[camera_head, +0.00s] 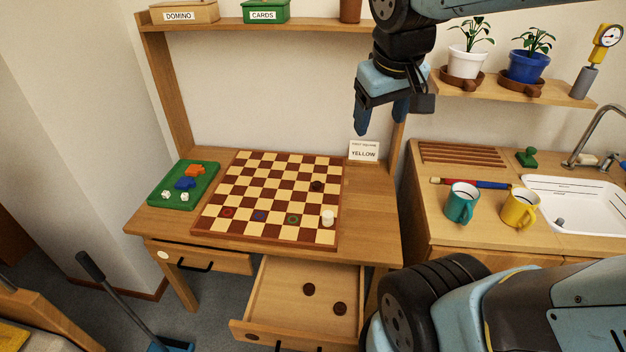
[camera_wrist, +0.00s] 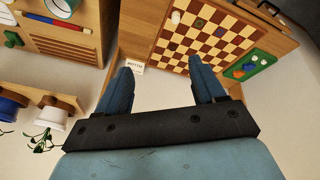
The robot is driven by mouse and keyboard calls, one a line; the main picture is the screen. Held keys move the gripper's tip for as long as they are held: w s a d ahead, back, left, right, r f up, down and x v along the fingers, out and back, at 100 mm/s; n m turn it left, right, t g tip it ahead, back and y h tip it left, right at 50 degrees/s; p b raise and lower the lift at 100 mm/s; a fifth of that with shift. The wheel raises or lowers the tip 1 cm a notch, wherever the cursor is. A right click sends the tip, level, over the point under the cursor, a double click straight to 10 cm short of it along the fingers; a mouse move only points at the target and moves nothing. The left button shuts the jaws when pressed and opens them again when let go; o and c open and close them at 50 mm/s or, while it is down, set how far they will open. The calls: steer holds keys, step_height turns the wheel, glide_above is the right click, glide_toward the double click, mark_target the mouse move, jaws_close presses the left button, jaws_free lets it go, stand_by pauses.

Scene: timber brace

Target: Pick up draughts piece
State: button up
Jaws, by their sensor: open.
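A dark brown draughts piece (camera_head: 316,186) sits on the checkered board (camera_head: 222,238) near its right side. A white piece (camera_head: 327,217) stands at the board's front right corner; it also shows in the wrist view (camera_wrist: 176,17). Two dark brown pieces lie in the open drawer, one further back (camera_head: 308,289) and one nearer the front right (camera_head: 340,308). My gripper (camera_head: 380,124) is open and empty, raised high above the table's back right. In the wrist view its two fingers (camera_wrist: 163,84) are spread apart, with the board beyond them.
A YELLOW card (camera_head: 364,151) stands at the back right. A shelf (camera_head: 300,24) overhangs the table. Teal (camera_head: 461,203) and yellow (camera_head: 519,208) mugs stand on the right counter.

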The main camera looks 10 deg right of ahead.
steer(key=w+a+f+n+g+h, duration=0.2)
steer(key=w+f+n+h, duration=0.25)
steer(key=w+f, duration=0.55)
steer(key=w+a+f+n+g+h, duration=0.15)
steer(key=w+f+n+h, duration=0.35)
steer(key=w, duration=0.9)
steer(key=w+a+f+n+t+h, duration=0.1)
steer(key=w+a+f+n, duration=0.2)
steer(key=f, duration=0.4)
steer(key=w+a+f+n+t, duration=0.1)
steer(key=w+a+f+n, duration=0.1)
steer(key=w+f+n, duration=0.3)
steer(key=n+t, duration=0.3)
glide_toward(314, 185)
steer(key=shift+g+h, duration=0.25)
steer(key=shift+h, duration=0.2)
steer(key=v, duration=0.4)
steer(key=shift+w+a+f, duration=0.15)
steer(key=shift+w+a, duration=0.05)
steer(key=shift+w, duration=0.1)
steer(key=shift+w+d+f, duration=0.1)
steer(key=shift+f, duration=0.1)
steer(key=shift+n, duration=0.25)
steer(key=x, duration=0.8)
steer(key=shift+x, duration=2.75)
steer(key=shift+d+r, duration=0.1)
steer(key=shift+d, duration=0.05)
steer(key=c, duration=1.1)
